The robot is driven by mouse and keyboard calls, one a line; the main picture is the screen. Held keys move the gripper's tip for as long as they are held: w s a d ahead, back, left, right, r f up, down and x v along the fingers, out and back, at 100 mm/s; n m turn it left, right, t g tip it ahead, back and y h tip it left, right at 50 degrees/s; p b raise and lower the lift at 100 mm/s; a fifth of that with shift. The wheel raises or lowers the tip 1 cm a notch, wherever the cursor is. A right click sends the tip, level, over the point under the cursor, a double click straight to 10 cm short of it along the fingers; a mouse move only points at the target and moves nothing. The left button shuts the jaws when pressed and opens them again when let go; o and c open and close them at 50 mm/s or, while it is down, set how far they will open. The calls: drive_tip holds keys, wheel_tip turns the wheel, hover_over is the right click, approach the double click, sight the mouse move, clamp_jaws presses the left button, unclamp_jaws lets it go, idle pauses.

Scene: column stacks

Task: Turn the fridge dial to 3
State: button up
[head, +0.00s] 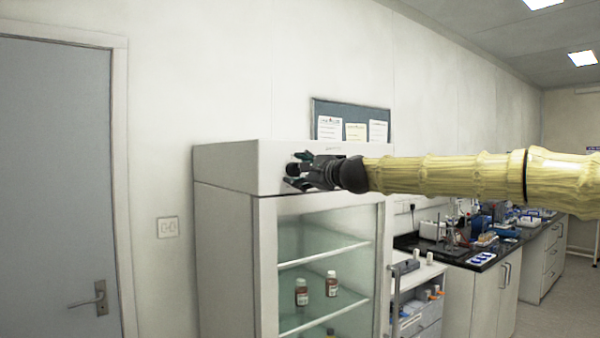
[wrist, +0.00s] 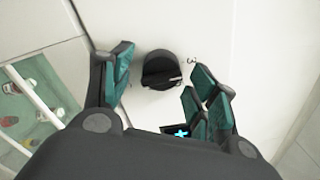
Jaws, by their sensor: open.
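The fridge (head: 225,240) stands against the wall in the head view, its dial hidden there behind my gripper (head: 295,172). In the wrist view the dial (wrist: 160,70) is a round black knob on the white front panel (wrist: 210,35). A light mark shows on the knob's lower right part. A printed 3 (wrist: 191,61) sits just right of the knob, and another mark at its lower left is too small to read. I see gaps between the fingers and the knob.
The fridge's glass door (head: 325,250) is below the panel, with small bottles (head: 301,292) on the shelves inside. A grey door (head: 55,190) is at the left. A trolley (head: 420,285) and a cluttered lab bench (head: 480,255) stand at the right.

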drive_tip(key=v, duration=1.2)
drive_tip(key=shift+f, duration=0.1)
